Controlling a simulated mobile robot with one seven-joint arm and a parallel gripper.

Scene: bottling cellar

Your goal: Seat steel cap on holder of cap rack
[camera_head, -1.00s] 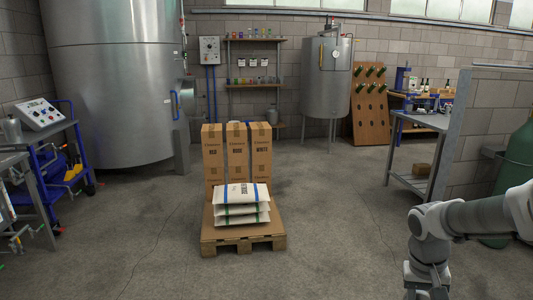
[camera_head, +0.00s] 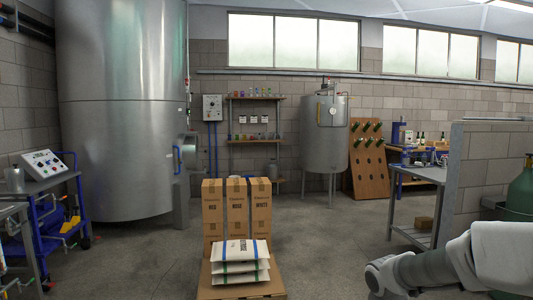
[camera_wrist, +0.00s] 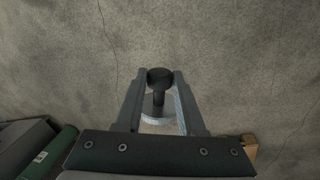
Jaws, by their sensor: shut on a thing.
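My gripper (camera_wrist: 159,74) shows in the wrist view, with its two grey fingers on either side of the steel cap. The cap has a black knob (camera_wrist: 159,77) on a short dark stem, above a pale metal disc (camera_wrist: 157,119) that lies between the fingers. The gripper is shut on the cap, over bare concrete floor. In the head view my arm is at the lower right, and its gripper end is out of the picture. I cannot make out the cap rack or its holder in either view.
A pallet (camera_head: 240,291) with cartons (camera_head: 237,208) and stacked sacks (camera_head: 240,266) stands ahead. A control cart (camera_head: 50,185) is at left beside a large tank (camera_head: 120,110). At right are a grey bench (camera_head: 425,174), a block wall (camera_head: 485,165) and a green cylinder (camera_head: 520,190). Floor right of the pallet is clear.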

